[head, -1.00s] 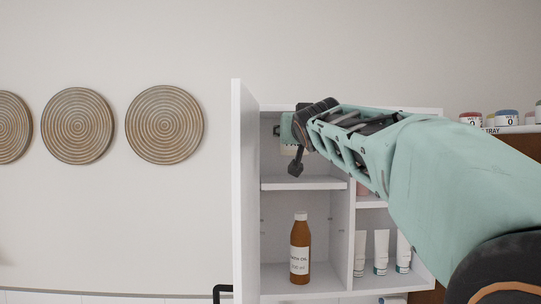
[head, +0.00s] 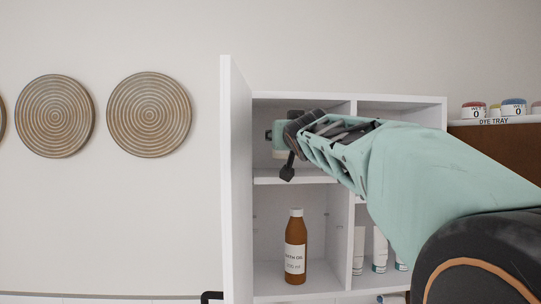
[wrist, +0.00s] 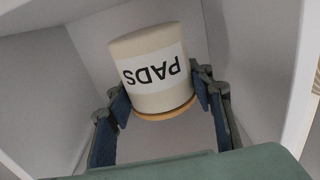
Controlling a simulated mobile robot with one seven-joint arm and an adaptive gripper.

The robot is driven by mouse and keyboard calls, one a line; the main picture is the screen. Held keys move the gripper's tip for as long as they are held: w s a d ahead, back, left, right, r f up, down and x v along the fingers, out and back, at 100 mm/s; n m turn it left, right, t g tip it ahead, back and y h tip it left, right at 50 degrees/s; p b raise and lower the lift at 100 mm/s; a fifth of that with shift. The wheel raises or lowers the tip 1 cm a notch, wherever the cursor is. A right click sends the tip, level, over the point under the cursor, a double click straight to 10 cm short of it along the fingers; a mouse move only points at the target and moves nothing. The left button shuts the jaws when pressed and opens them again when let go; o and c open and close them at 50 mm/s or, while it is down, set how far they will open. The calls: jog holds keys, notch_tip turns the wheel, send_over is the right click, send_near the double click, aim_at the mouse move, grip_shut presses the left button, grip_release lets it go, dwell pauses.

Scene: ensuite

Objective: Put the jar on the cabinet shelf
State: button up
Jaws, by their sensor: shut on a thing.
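The jar (wrist: 150,88) is a pale cylinder with a white "PADS" label and a wood-coloured ring at one end. Its label reads upside down in the wrist view. My gripper (wrist: 160,95) is shut on it, one finger on each side. In the head view my gripper (head: 285,132) is inside the upper left compartment of the white cabinet, above its shelf (head: 292,176).
The open cabinet door (head: 236,180) stands close on the left. A brown bottle (head: 295,250) is in the compartment below. White tubes (head: 379,250) stand at lower right, partly behind my arm. A dye tray (head: 493,121) with small jars is at far right.

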aim_at(286, 152)
notch_tip(286, 152, down, 4)
jog(key=shift+s+r+b, duration=0.1)
jog(key=shift+r+b, duration=0.05)
jog(key=shift+b, duration=0.75)
jog(key=shift+w+a, duration=0.15)
jog(key=shift+w, duration=0.2)
jog(key=shift+s+f, duration=0.2)
jog(key=o, duration=1.3)
jog(key=shift+w, duration=0.1)
jog(key=shift+o, duration=0.2)
